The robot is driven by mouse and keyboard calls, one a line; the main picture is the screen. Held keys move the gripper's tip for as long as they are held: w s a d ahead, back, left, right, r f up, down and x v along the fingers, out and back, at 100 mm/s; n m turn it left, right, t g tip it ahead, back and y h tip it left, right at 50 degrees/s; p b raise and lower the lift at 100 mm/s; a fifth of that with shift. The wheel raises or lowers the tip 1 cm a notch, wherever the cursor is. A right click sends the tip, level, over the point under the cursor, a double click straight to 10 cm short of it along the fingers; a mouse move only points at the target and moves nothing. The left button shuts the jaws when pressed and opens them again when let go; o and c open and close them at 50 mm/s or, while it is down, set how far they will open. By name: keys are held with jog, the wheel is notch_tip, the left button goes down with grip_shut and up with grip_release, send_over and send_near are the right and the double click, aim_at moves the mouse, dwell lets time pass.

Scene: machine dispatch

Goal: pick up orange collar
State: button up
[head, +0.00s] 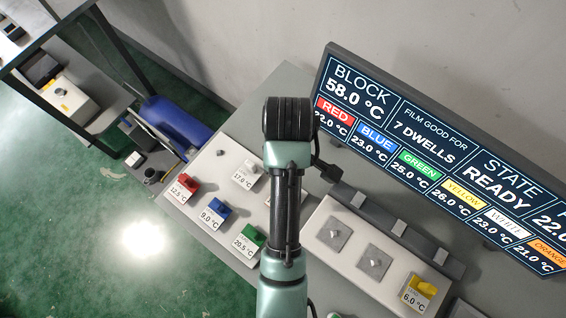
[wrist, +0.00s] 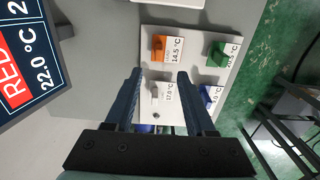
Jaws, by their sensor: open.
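The orange collar (wrist: 158,47) stands on the white board (wrist: 192,38) beside a card reading 14.5 °C in the wrist view. In the head view my arm hides it. My gripper (wrist: 157,77) is open, its two dark fingers apart and pointing toward the board. The orange collar lies beyond the fingertips, roughly in line with the gap. A white collar (wrist: 154,91) with a 17.0 °C card shows between the fingers. I see nothing held.
A green collar (head: 249,237), blue collar (head: 215,211) and red collar (head: 187,184) share the board. A yellow collar (head: 424,288) sits on a second white block (head: 330,258) at right. A display screen (head: 440,150) stands behind the bench.

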notch_tip(320, 180, down, 6)
jog(key=shift+f, duration=0.2)
jog(key=shift+w+f+p, duration=0.1)
jog(key=shift+f+p, duration=0.65)
jog(key=shift+f, duration=2.05)
grip_shut()
